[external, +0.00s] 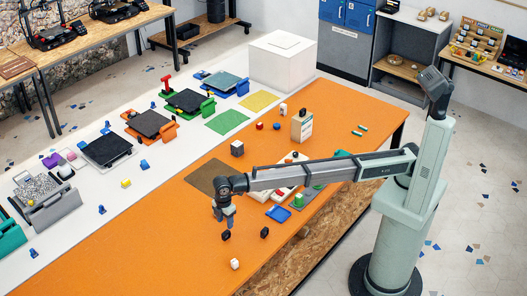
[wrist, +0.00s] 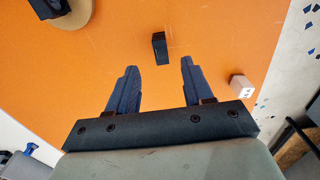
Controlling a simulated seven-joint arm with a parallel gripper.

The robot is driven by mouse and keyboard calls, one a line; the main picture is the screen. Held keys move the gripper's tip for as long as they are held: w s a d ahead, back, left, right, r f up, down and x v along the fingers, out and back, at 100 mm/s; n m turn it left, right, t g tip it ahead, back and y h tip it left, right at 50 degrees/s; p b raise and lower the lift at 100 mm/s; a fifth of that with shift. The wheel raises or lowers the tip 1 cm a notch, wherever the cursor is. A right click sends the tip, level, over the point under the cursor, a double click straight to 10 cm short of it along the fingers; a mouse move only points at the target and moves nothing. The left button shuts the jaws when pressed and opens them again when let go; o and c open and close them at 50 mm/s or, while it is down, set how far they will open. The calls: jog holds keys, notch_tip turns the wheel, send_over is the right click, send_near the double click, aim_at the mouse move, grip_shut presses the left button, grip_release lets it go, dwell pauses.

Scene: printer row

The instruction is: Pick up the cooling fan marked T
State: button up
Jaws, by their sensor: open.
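My gripper (external: 224,212) hangs above the near part of the orange table, fingers pointing down, open and empty. In the wrist view its two dark blue fingers (wrist: 155,85) are spread apart. A small black block (wrist: 160,48) lies on the orange top just beyond and between the fingertips, not touching them. In the external view two small black blocks, one (external: 226,235) just below the gripper and one (external: 264,232) to its right, lie on the table. No T can be read on any object, so I cannot tell which is the marked fan.
A whitish cube (external: 235,263) lies near the table's front edge; a similar cube (wrist: 241,86) shows right of the fingers. A blue tray (external: 278,213) and a green plate (external: 306,198) lie to the right. Orange surface (external: 150,260) at the left is clear.

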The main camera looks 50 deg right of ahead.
aim_at(226, 233)
jog(key=shift+a+f, duration=0.15)
jog(key=shift+f, duration=3.95)
grip_shut()
